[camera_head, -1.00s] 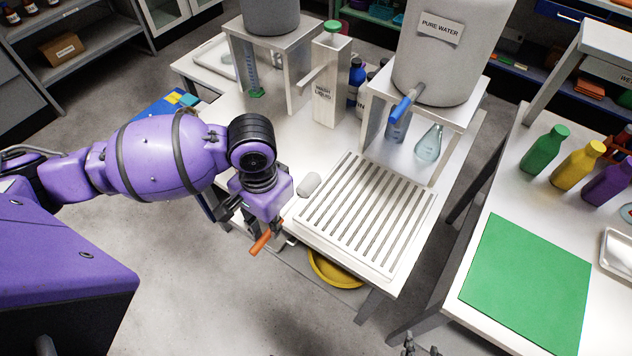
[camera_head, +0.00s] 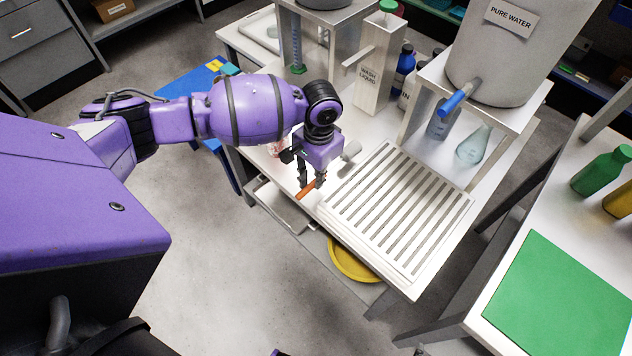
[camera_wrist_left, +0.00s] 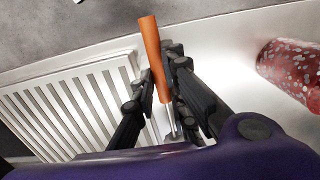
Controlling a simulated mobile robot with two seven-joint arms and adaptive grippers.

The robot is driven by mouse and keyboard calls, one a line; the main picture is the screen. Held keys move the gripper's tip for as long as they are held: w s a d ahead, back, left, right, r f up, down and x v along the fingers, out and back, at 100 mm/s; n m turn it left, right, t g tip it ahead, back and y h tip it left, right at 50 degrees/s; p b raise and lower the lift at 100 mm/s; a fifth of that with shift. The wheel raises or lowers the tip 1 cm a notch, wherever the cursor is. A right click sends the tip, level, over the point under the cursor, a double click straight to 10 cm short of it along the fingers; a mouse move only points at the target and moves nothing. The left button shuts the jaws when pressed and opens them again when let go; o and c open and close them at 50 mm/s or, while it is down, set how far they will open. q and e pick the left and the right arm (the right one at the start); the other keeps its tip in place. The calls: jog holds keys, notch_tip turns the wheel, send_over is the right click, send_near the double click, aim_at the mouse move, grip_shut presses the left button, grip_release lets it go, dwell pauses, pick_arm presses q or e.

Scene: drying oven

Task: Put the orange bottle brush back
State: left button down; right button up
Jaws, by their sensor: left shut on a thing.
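The orange bottle brush has an orange handle (camera_head: 306,190) and a pale grey cylindrical head (camera_head: 351,150). My left gripper (camera_head: 308,184) is shut on it, over the white table at the left edge of the slatted drying rack (camera_head: 400,215). In the left wrist view the orange handle (camera_wrist_left: 154,58) sticks out between the dark fingers (camera_wrist_left: 158,90), and a thin metal shaft runs on below it. The head is hidden there. Whether the brush touches the table I cannot tell. My right gripper does not show.
A red-and-white speckled cylinder (camera_wrist_left: 292,72) stands near the gripper. The wash liquid dispenser (camera_head: 377,72), bottles and a pure water tank (camera_head: 495,55) stand behind. A yellow basin (camera_head: 352,262) and a metal tray (camera_head: 280,208) sit on the lower shelf. A green mat (camera_head: 560,295) lies at the right.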

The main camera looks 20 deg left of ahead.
pick_arm(q)
jog(key=shift+f, duration=1.55)
jog(key=shift+f, duration=0.2)
jog(key=c, duration=2)
grip_release()
jog(key=shift+c, duration=0.2)
jog(key=shift+r, duration=0.1)
jog(key=shift+r, duration=0.35)
jog(key=r, duration=0.7)
jog(key=r+p, duration=0.1)
jog(key=r, duration=0.2)
jog(key=shift+w+d+r, duration=0.15)
jog(key=shift+w+r, duration=0.15)
jog(key=shift+w, duration=0.1)
jog(key=shift+r, duration=0.45)
